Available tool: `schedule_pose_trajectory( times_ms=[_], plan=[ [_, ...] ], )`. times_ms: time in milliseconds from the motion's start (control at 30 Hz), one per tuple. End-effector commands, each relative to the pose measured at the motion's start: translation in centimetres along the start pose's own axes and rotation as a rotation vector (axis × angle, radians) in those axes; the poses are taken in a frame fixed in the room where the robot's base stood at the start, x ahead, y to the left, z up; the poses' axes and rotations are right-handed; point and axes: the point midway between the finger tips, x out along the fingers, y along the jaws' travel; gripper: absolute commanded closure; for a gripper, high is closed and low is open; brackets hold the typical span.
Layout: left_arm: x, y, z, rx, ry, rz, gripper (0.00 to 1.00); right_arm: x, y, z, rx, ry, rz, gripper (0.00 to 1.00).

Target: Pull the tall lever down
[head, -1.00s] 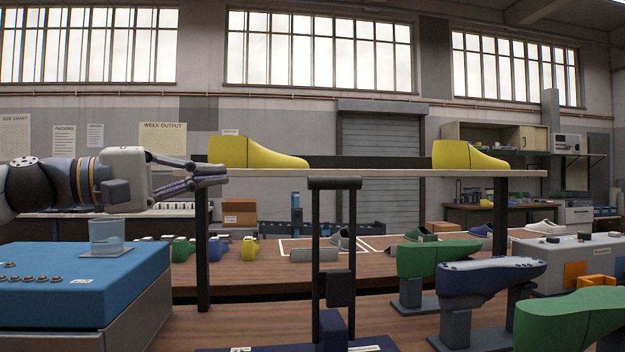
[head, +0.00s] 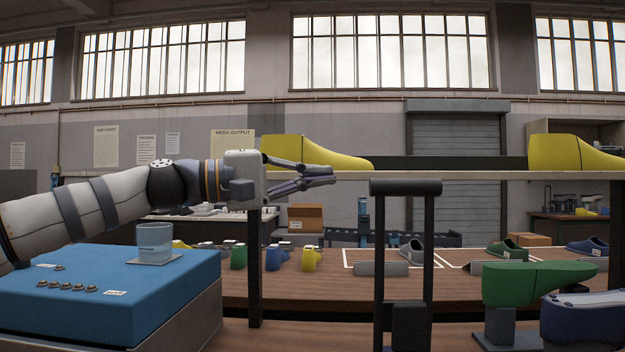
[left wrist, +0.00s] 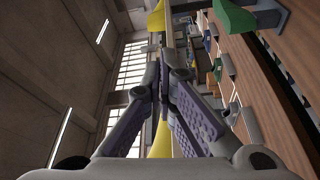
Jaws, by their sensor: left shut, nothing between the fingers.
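The tall lever (head: 405,187) is a dark frame of two upright posts joined by a black crossbar at the top. It stands upright right of centre in the head view, its lower end cut off by the picture's edge. My left gripper (head: 332,173) is shut and empty, pointing right. In the head view its fingertips are left of the crossbar and slightly higher, with a gap between. In the left wrist view the fingers (left wrist: 163,62) meet at their tips with nothing between them. My right gripper is not in view.
A shelf (head: 470,175) with yellow shoe lasts (head: 310,152) runs behind the lever. A blue box (head: 105,290) at left carries a glass (head: 155,240). A green last (head: 540,283) stands right of the lever. The wooden bench (head: 330,292) behind holds small lasts and shoes.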

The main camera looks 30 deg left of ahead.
Motion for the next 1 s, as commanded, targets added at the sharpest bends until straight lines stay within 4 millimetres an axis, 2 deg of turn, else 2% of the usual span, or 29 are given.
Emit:
schedule_pose_trajectory(
  times_ms=[33, 267, 400, 533, 1000],
  plan=[
    [1.3, -0.4, 0.1, -0.003, -0.003, -0.004, 1.00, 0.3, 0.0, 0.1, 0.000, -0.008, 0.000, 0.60],
    [6.2, -0.3, 0.1, -0.002, -0.002, -0.002, 1.00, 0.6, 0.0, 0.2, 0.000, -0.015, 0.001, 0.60],
    [5.0, 0.6, 2.3, 0.004, 0.000, 0.005, 1.00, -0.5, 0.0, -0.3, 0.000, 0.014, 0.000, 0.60],
    [4.6, 0.4, 3.5, 0.003, 0.001, 0.004, 1.00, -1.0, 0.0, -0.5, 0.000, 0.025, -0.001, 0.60],
    [4.7, -0.1, 3.8, 0.003, 0.001, 0.001, 1.00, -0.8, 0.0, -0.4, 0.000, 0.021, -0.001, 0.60]
  ],
)
